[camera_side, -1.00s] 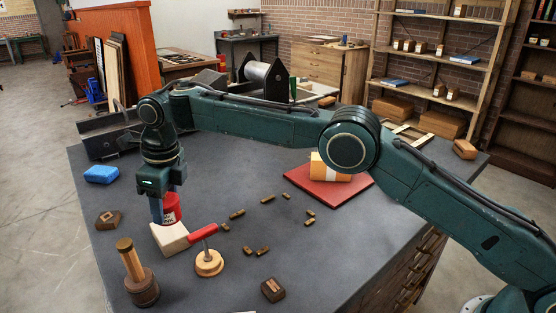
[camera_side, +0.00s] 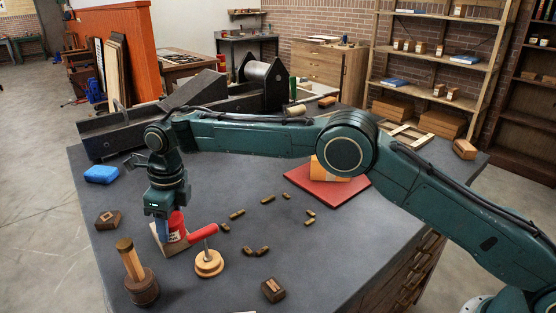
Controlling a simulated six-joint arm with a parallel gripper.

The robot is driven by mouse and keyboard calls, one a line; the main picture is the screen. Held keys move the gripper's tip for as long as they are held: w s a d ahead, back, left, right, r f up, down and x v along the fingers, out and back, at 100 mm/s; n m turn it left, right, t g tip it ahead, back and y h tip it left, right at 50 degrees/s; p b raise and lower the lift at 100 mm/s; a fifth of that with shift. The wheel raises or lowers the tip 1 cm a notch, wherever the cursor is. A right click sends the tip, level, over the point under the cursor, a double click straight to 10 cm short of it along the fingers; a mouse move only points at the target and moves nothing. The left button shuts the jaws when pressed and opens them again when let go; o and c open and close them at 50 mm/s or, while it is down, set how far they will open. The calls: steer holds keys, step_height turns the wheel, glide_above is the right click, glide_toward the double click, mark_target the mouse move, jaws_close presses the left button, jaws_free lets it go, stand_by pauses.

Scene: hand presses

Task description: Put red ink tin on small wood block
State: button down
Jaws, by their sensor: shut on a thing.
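The red ink tin (camera_side: 178,222) is held upright at my gripper (camera_side: 168,228), partly hidden by the finger on its left. My gripper points straight down and is shut on the tin. The small wood block (camera_side: 159,245) lies right beneath, mostly covered by the tin and gripper. The tin's base appears at the level of the block's top; I cannot tell whether it touches.
A red-handled brayer stands on a round wooden base (camera_side: 209,264) close to the right. A wooden-handled dabber (camera_side: 137,274) stands in front on the left. Several small type pieces (camera_side: 238,214) lie to the right. A blue bundle (camera_side: 101,174) is at the left edge.

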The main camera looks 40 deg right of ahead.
mark_target(174, 217)
steer(key=shift+f, duration=0.15)
steer(key=c, duration=0.6)
jaws_free()
steer(key=shift+c, duration=0.2)
steer(key=r, duration=0.7)
steer(key=shift+s+d, duration=0.35)
steer(key=shift+r, duration=0.35)
steer(key=shift+d, duration=0.1)
